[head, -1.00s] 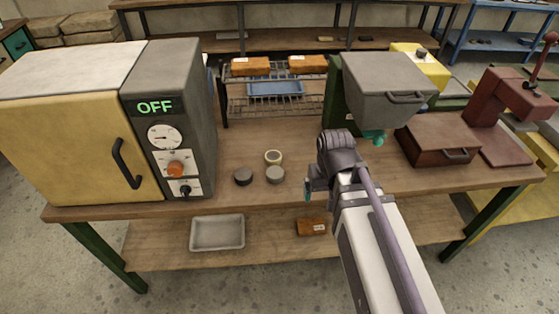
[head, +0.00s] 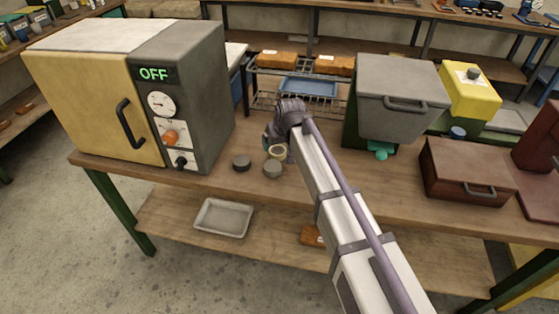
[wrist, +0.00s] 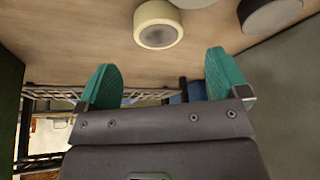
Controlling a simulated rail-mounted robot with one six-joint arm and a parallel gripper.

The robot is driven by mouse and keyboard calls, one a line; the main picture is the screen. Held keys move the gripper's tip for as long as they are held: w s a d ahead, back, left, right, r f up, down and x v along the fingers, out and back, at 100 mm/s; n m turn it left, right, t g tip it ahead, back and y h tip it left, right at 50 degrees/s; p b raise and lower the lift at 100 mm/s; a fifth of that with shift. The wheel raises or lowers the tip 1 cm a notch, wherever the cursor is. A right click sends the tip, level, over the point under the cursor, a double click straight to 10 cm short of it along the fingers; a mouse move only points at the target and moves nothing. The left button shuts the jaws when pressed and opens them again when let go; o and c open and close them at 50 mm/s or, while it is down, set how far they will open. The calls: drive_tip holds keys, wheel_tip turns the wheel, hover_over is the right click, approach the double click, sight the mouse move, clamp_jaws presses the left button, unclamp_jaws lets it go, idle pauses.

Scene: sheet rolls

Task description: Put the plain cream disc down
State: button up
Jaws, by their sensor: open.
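The plain cream disc (head: 277,152) is a short roll with a cream rim and a greyish centre. It sits on the wooden bench, partly covered by my gripper in the head view. It also shows at the top of the wrist view (wrist: 158,25), just beyond the fingertips. My gripper (wrist: 162,60) has its two teal fingers spread, with nothing between them. In the head view my gripper (head: 271,142) is beside and above the cream disc; whether it touches it cannot be told.
Two grey discs, one on the left (head: 241,162) and one on the right (head: 272,169), lie close to the cream disc. The yellow-and-grey oven (head: 185,110) reads OFF at left. A wire rack (head: 262,103) stands behind. A grey hopper (head: 400,85) stands at right.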

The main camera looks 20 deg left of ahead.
sight(278, 150)
drive_tip(key=shift+x, duration=0.8)
drive_tip(key=shift+s+r, duration=0.1)
drive_tip(key=b+x, duration=0.5)
drive_tip(key=shift+d+f, duration=0.1)
drive_tip(key=shift+f, duration=0.1)
drive_tip(key=shift+r, duration=0.25)
drive_tip(key=shift+c, duration=0.2)
drive_tip(key=c, duration=1)
wheel_tip(278, 150, up, 11)
drive_tip(key=p, duration=1.1)
drive_tip(key=shift+c, duration=0.2)
